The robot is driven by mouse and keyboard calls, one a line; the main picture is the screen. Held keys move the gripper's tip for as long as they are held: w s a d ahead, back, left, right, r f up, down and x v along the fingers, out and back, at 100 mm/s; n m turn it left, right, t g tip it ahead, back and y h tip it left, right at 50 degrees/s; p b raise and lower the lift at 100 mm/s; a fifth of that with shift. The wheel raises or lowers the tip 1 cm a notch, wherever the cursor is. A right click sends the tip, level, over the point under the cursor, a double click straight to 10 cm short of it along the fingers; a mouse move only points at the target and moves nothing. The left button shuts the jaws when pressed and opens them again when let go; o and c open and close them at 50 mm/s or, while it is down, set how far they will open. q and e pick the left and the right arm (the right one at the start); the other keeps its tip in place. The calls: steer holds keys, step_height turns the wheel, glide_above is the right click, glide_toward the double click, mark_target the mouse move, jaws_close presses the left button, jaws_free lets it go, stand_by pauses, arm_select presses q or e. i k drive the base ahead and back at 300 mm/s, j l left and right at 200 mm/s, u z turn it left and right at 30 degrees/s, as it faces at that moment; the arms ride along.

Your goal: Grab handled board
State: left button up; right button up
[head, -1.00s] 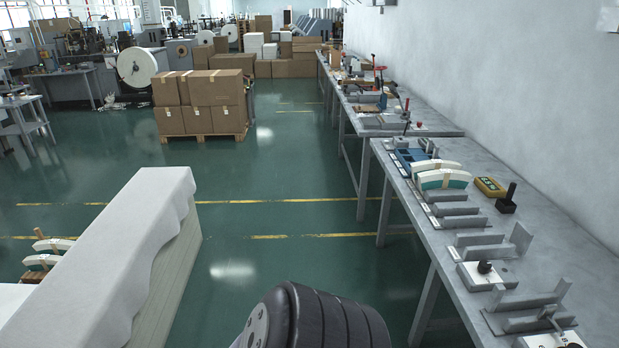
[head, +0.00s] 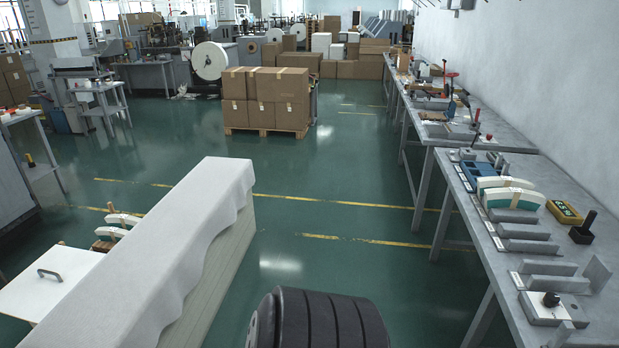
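The handled board is a white flat panel (head: 62,284) at the lower left, with a dark grey handle (head: 50,275) on its top face. It lies beyond the long white-covered stack, and its right side is partly hidden by that stack. Neither of my grippers is in view. A black ribbed part of my own arm shows at the bottom centre, well to the right of the board and apart from it.
A long stack under a white cover (head: 190,235) stands between the board and the open green floor. Curved white pieces (head: 125,219) are behind the board. Metal workbenches (head: 535,170) line the right wall. A pallet of cartons (head: 267,101) stands further back.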

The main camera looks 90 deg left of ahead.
mark_target(32, 295)
steer(key=u, duration=2.45)
